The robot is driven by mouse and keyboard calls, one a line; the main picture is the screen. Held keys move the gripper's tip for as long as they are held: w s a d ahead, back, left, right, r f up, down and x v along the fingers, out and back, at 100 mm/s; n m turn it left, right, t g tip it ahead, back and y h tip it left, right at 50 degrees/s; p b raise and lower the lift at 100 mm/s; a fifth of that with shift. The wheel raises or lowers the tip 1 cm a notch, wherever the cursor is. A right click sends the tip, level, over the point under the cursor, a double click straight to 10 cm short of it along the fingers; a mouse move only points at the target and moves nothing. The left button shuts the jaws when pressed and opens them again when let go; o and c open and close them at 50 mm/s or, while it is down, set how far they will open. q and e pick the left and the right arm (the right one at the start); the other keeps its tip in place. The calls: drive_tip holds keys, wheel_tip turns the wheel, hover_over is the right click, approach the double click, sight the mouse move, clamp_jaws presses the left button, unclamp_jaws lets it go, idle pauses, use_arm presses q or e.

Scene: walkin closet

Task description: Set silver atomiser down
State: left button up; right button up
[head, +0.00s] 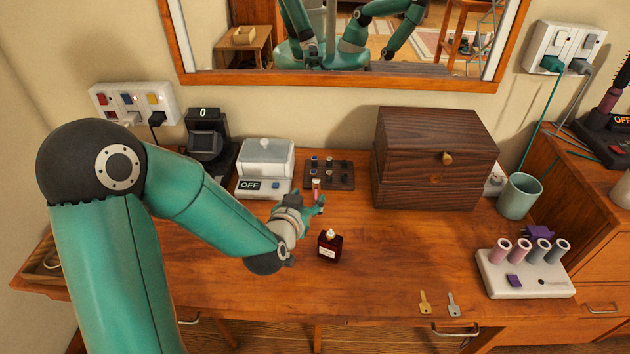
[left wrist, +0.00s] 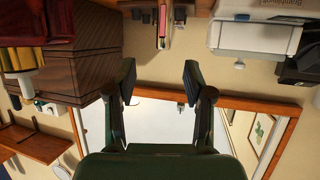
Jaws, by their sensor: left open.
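My left gripper (head: 318,203) is open and empty in the head view, low over the desk in front of a dark rack (head: 342,177). Its two fingers stand apart in the left wrist view (left wrist: 158,82), with nothing between them. A small tube with a reddish body (head: 316,186) stands upright at the rack's front left, just beyond the fingertips; a reddish tube also shows at the top of the left wrist view (left wrist: 162,22). Several small dark-capped vials sit in the rack. I cannot tell which of these is the silver atomiser. My right gripper is not directly in view.
A wooden box (head: 432,165) is behind right, a white scale-like device (head: 264,168) behind left. Two keys (head: 425,302) lie near the front edge. A white holder (head: 525,283) is at right. The centre right desk is clear.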

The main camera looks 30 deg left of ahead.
sight(315, 186)
use_arm(q)
drive_tip(key=x, duration=0.4)
drive_tip(key=shift+w+f, duration=0.1)
drive_tip(key=shift+f, duration=0.1)
drive_tip(key=shift+a+p+x, duration=0.15)
drive_tip(key=shift+p+x, duration=0.2)
drive_tip(key=shift+x, duration=1)
drive_tip(key=shift+a+p+x, duration=0.15)
drive_tip(key=shift+p+x, duration=0.2)
drive_tip(key=shift+x, duration=1)
drive_tip(key=shift+r, duration=0.1)
drive_tip(key=shift+c, duration=0.3)
clamp_jaws()
